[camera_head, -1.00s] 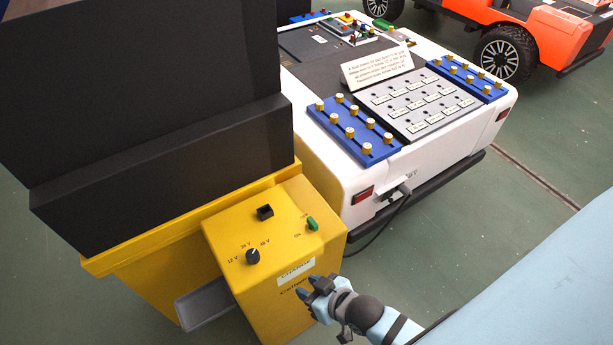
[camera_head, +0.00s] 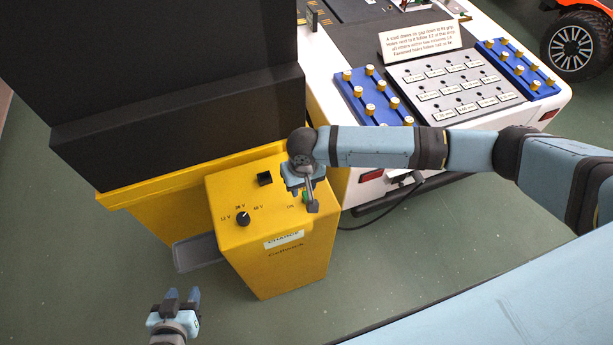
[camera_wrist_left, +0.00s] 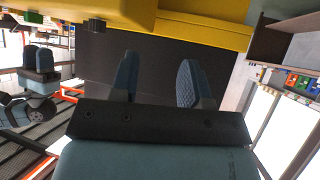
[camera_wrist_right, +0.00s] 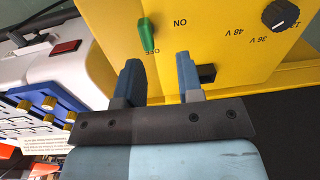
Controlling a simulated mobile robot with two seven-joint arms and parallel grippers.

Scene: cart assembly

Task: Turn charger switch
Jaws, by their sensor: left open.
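The yellow charger (camera_head: 275,262) stands left of centre in the head view. Its top panel holds a black voltage knob (camera_head: 243,218), a black square socket (camera_head: 264,178) and a green switch (camera_head: 306,197). My right gripper (camera_head: 301,196) is over the panel and partly covers the switch and its labels. In the right wrist view the green switch (camera_wrist_right: 147,36) points to OFF, just beyond the tips of my right gripper (camera_wrist_right: 156,66). Those fingers are apart and empty; I cannot tell contact. My left gripper (camera_head: 183,295) is open and empty, low over the floor left of the charger.
A large black box (camera_head: 180,95) rises behind the charger panel. A white cart (camera_head: 510,110) with blue peg racks stands at the right, and a black cable (camera_head: 385,212) runs from its plug. My right arm spans the space before the cart. Green floor is open in front.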

